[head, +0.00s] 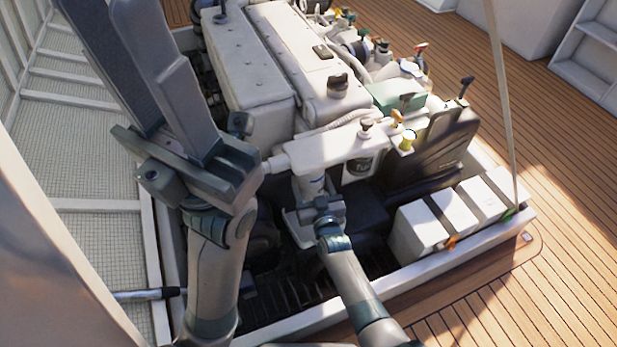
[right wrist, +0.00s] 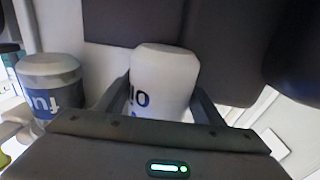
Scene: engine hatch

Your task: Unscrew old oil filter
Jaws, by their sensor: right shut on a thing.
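The old oil filter (head: 313,184) is a white cylinder hanging upright under the white housing of the engine. In the right wrist view the oil filter (right wrist: 163,75) shows part of its lettering, upside down. My right gripper (head: 316,205) reaches it from the front, and its fingers are shut around the filter's sides in the right wrist view (right wrist: 163,100). My left gripper (head: 135,65) is raised near the camera at the upper left, with its two long dark fingers pointing up and nothing seen between them. The angle hides how far apart they are.
A second filter (head: 359,166), with a blue and white label in the right wrist view (right wrist: 50,88), hangs just beside the oil filter. White boxes (head: 420,230) stand in the hatch at the right. The hatch rim (head: 395,268) runs along the front. Wooden deck (head: 540,90) lies clear at the right.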

